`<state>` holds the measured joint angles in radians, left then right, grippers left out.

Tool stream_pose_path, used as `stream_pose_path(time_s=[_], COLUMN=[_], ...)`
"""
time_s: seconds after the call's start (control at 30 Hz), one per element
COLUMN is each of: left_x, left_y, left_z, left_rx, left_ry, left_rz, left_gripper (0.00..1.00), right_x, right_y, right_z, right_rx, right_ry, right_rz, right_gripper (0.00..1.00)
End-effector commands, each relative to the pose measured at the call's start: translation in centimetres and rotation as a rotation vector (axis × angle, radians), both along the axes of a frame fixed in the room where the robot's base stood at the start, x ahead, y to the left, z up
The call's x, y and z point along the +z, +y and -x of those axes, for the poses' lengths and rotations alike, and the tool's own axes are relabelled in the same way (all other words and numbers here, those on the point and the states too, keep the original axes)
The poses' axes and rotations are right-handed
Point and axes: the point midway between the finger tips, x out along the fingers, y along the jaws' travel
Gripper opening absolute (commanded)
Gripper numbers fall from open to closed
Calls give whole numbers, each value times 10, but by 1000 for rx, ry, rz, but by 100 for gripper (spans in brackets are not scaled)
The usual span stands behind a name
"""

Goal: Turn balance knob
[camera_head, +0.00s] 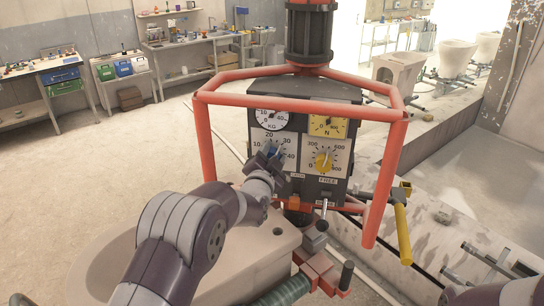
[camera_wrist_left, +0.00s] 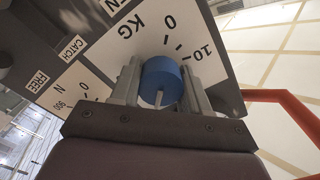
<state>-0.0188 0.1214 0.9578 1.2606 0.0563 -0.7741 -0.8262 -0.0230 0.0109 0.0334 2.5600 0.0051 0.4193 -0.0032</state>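The grey control box (camera_head: 335,190) hangs inside an orange tube frame. A blue knob (camera_wrist_left: 161,80) sits at the middle of its left KG dial; in the head view only a little blue shows behind my gripper. My left gripper (camera_head: 270,158) is at this dial. In the left wrist view its two fingers stand on either side of the blue knob and appear to touch it. The knob's pale pointer (camera_wrist_left: 158,98) points down in that view. A yellow knob (camera_head: 323,162) sits on the N dial to the right. My right gripper is not in view.
The orange frame (camera_head: 300,107) runs across the front of the box and down both sides. A lever (camera_head: 324,207) sticks out below the dials, and a yellow handle (camera_head: 402,228) hangs at the right. A pale ceramic basin (camera_head: 105,262) lies beneath my left arm.

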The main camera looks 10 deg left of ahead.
Motion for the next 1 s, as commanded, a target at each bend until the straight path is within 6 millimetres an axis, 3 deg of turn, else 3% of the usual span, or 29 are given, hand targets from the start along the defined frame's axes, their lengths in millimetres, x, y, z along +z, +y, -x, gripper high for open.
stream_pose_path(time_s=[0.43, 1.0], left_x=[-6, -9], left_y=[-1, 0], left_z=[1, 1], left_rx=[-1, -1], left_ry=[6, 1], left_rz=[30, 381], left_gripper=[14, 14], right_x=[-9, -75], right_y=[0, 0], right_z=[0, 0], right_rx=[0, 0], right_ry=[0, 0], right_rz=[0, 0], right_gripper=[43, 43])
